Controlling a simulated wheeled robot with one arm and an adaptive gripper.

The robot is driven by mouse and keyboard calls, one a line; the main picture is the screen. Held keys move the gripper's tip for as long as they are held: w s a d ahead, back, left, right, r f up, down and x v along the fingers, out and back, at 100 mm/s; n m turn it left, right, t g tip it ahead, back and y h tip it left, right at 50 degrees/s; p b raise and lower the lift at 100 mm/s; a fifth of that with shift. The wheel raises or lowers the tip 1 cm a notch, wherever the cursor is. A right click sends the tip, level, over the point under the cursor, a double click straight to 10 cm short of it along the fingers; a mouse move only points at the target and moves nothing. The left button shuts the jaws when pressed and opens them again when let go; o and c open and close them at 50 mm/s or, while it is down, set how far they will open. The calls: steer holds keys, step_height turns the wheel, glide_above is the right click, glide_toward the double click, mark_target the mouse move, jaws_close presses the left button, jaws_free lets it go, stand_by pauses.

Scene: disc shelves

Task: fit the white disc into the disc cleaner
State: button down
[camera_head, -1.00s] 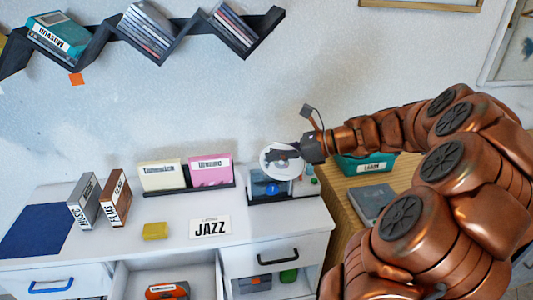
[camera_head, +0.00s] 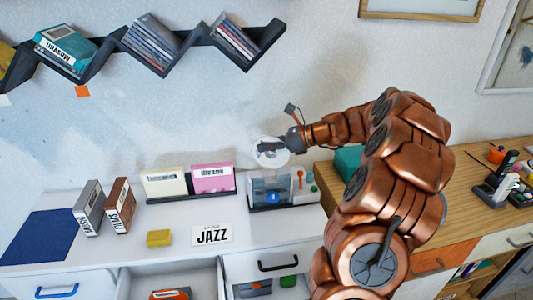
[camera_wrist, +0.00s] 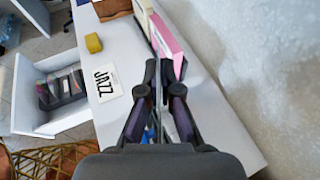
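The white disc (camera_head: 264,152) is upright in my gripper (camera_head: 284,147) in the head view, its face toward the camera. In the wrist view my gripper (camera_wrist: 158,72) is closed on the disc (camera_wrist: 158,100), which shows edge-on as a thin line between the fingers. The disc cleaner (camera_head: 284,190), a grey and clear unit with a blue round mark and an orange-red part, stands on the right end of the white desk. The disc is above the cleaner and apart from it. The cleaner is mostly hidden behind my gripper in the wrist view.
A rack with a cream box (camera_head: 165,181) and a pink box (camera_head: 212,178) stands left of the cleaner. A JAZZ card (camera_head: 212,235) and yellow block (camera_head: 159,238) lie in front. An open drawer (camera_head: 170,280) juts out below. A wooden cabinet (camera_head: 465,185) is right.

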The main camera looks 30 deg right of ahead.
mark_target(266, 164)
steer(key=shift+s+f+p, duration=0.1)
steer(key=shift+f+p, duration=0.2)
steer(key=shift+f, duration=1.25)
steer(key=shift+f, duration=0.3)
steer(key=c, duration=1.9)
jaws_free()
steer(key=o, duration=0.6)
steer(key=shift+r, duration=0.25)
steer(key=b+v, duration=0.3)
steer(key=v, duration=0.9)
